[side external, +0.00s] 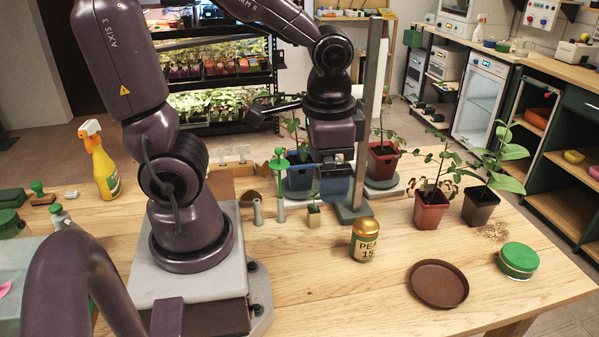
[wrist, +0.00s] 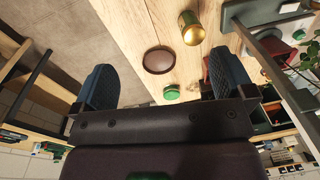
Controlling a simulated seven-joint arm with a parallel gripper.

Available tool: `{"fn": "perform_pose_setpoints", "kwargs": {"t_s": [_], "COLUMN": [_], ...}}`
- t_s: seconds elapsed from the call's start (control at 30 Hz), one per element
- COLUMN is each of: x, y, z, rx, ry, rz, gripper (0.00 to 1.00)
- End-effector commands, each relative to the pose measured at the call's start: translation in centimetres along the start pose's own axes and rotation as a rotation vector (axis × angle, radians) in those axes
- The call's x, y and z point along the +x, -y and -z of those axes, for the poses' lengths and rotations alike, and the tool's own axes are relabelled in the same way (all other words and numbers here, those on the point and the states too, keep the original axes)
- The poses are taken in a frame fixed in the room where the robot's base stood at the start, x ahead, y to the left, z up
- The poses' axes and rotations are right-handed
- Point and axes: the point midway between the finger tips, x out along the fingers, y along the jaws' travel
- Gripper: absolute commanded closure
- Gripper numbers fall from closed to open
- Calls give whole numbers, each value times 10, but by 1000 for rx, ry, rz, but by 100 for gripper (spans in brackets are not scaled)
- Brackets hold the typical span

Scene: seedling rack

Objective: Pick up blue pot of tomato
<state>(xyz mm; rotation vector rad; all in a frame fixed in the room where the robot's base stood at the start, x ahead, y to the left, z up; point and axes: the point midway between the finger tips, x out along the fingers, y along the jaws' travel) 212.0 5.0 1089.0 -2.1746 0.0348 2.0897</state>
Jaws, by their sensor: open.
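The blue pot (side external: 297,181) holds a leafy plant on a thin stem and stands upright on a grey round base, left of and partly behind my gripper in the side view. My gripper (side external: 335,188) hangs beside it near the grey post, and its near finger looks blue too. In the wrist view my gripper (wrist: 160,75) has its two dark blue fingers wide apart with nothing between them. I do not make out the blue pot in the wrist view. Any contact between finger and pot is hard to tell.
A grey post (side external: 372,110) rises right beside my gripper. A red pot (side external: 382,162) stands behind it. A gold-topped tin (side external: 365,240), a brown saucer (side external: 438,284), a green-lidded tin (side external: 517,260), another red pot (side external: 431,212) and a black pot (side external: 480,207) stand rightward.

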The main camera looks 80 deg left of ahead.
Motion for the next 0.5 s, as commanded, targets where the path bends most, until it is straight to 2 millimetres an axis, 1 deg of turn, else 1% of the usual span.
{"fn": "perform_pose_setpoints", "kwargs": {"t_s": [0.03, 0.2, 0.37, 0.5], "x": [18, 65, 104, 133], "y": [3, 22, 45, 70], "z": [-2, -12, -26, -38], "rx": [33, 158, 305, 459], "ry": [96, 371, 625, 839], "rz": [28, 148, 284, 418], "gripper": [0, 0, 0, 0]}}
